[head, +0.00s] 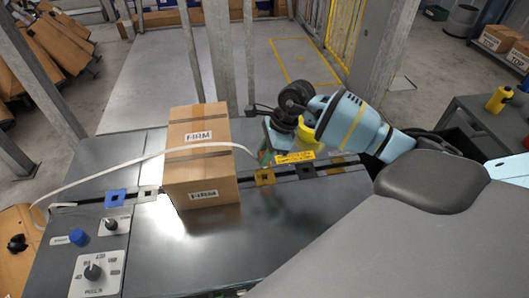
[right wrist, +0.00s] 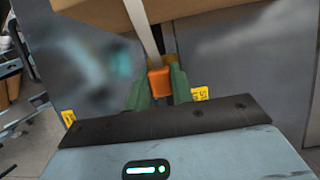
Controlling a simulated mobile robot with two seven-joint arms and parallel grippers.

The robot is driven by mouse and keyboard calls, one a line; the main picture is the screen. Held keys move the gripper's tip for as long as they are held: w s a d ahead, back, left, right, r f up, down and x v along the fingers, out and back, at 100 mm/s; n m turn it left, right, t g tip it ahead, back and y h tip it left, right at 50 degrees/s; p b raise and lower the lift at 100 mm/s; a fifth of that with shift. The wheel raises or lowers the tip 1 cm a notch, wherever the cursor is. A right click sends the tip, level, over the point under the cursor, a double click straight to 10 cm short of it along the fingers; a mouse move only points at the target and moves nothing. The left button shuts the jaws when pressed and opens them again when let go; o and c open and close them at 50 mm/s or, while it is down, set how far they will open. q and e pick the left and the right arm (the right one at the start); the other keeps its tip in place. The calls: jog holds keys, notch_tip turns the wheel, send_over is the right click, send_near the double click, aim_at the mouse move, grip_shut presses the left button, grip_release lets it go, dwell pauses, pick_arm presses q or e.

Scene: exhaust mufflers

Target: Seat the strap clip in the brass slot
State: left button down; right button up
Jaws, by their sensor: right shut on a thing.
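The strap clip (right wrist: 160,83) is orange and sits at the end of a white strap (head: 110,166). My right gripper (head: 265,154) is shut on it, with a green finger on each side in the right wrist view. In the head view the clip is mostly hidden by the gripper. The strap runs from the left, across the front of a carton, to my right gripper. The brass slot (head: 264,177) is a yellow-gold block on the black rail, just below my right gripper. The clip appears above it and apart from it. My left gripper is not in view.
The carton (head: 203,165) stands on the grey table (head: 165,245), left of my right gripper. The rail also carries a blue block (head: 115,198), a silver block (head: 149,193) and a black block (head: 306,171). Knobs (head: 93,272) sit at front left. The table's front middle is clear.

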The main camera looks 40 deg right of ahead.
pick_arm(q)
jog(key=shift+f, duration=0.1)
pick_arm(e)
jog(key=shift+f, duration=0.15)
